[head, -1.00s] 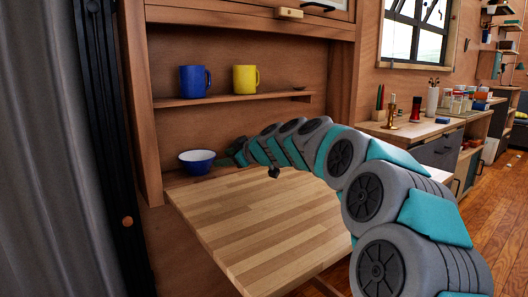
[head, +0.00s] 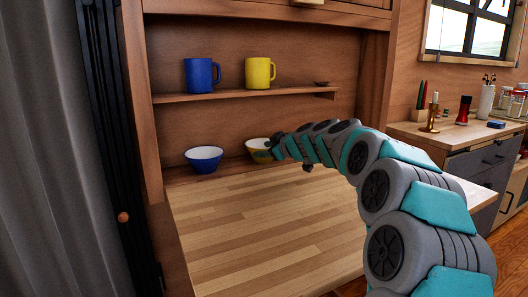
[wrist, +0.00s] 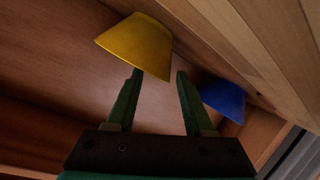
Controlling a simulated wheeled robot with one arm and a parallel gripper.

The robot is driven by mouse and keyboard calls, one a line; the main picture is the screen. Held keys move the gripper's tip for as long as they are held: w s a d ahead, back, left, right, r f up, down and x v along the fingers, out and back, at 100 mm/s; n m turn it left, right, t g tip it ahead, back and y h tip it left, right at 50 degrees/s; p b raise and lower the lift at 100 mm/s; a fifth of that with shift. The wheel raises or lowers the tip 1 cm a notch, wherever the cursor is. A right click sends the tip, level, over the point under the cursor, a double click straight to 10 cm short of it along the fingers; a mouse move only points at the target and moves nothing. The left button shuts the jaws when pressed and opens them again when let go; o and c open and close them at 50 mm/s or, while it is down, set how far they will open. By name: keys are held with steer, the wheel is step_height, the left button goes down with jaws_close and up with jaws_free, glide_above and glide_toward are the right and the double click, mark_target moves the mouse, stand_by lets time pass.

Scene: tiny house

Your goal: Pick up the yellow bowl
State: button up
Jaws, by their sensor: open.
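The yellow bowl (head: 257,151) stands at the back of the wooden table, partly hidden behind the end of my arm. In the wrist view the yellow bowl (wrist: 136,44) appears tilted at the top, just beyond the fingertips. My gripper (wrist: 158,75) is open, with nothing between its two green fingers. The left fingertip overlaps the bowl's lower edge in the picture; I cannot tell if they touch. In the head view my gripper (head: 275,148) is small and dark beside the bowl's right side.
A blue bowl (head: 203,160) stands left of the yellow bowl and also shows in the wrist view (wrist: 223,99). A shelf (head: 225,96) above holds a blue mug (head: 199,75) and a yellow mug (head: 258,73). The front of the table (head: 270,225) is clear.

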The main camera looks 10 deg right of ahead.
mark_target(253, 151)
steer(key=x, duration=0.2)
steer(key=p+x, duration=0.1)
steer(key=x, duration=0.1)
steer(key=shift+w+a+f, duration=0.1)
steer(key=shift+w+a, duration=0.05)
steer(key=shift+a, duration=0.4)
steer(key=shift+w+a+f+p, duration=0.25)
steer(key=shift+w+p, duration=0.1)
steer(key=shift+w, duration=0.2)
jaws_close()
